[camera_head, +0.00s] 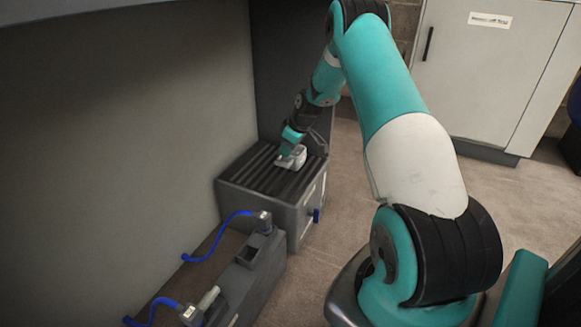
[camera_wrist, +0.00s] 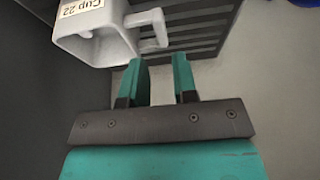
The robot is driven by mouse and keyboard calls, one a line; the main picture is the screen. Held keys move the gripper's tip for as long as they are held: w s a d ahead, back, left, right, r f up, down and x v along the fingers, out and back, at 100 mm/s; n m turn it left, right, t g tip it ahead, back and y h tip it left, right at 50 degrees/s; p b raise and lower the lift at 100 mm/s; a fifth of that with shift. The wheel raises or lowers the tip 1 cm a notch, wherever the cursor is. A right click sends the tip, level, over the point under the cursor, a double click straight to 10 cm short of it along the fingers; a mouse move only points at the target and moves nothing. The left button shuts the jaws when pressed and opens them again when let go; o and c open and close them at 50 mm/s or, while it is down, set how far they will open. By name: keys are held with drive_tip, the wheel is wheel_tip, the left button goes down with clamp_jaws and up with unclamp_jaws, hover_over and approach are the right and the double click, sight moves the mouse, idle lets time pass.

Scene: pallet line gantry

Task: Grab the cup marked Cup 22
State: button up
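The white cup labelled "Cup 22" (camera_wrist: 92,38) shows at the upper left of the wrist view, with its handle (camera_wrist: 152,30) pointing right. In the head view the cup (camera_head: 291,160) is a small white shape on the ribbed top of a dark grey box (camera_head: 258,196). My gripper (camera_wrist: 160,62) is open, with two teal fingers apart and nothing between them. The fingertips lie just below the handle in the wrist view, and I see no clear contact. In the head view my gripper (camera_head: 292,140) is over the box, beside the cup and partly covering it.
A second grey unit with blue hoses (camera_head: 245,278) stands in front of the box. A large grey panel (camera_head: 120,130) rises on the left. A pale cabinet (camera_head: 485,70) stands at the back right. The floor (camera_head: 350,190) right of the box is clear.

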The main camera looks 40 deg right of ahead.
sight(282, 162)
drive_tip(key=b+x, duration=0.1)
drive_tip(key=x, duration=0.2)
drive_tip(key=shift+f, duration=0.1)
drive_tip(key=b+x, duration=0.5)
drive_tip(key=shift+s+f, duration=0.15)
drive_tip(key=shift+f, duration=0.05)
drive_tip(key=shift+r, duration=0.1)
clamp_jaws()
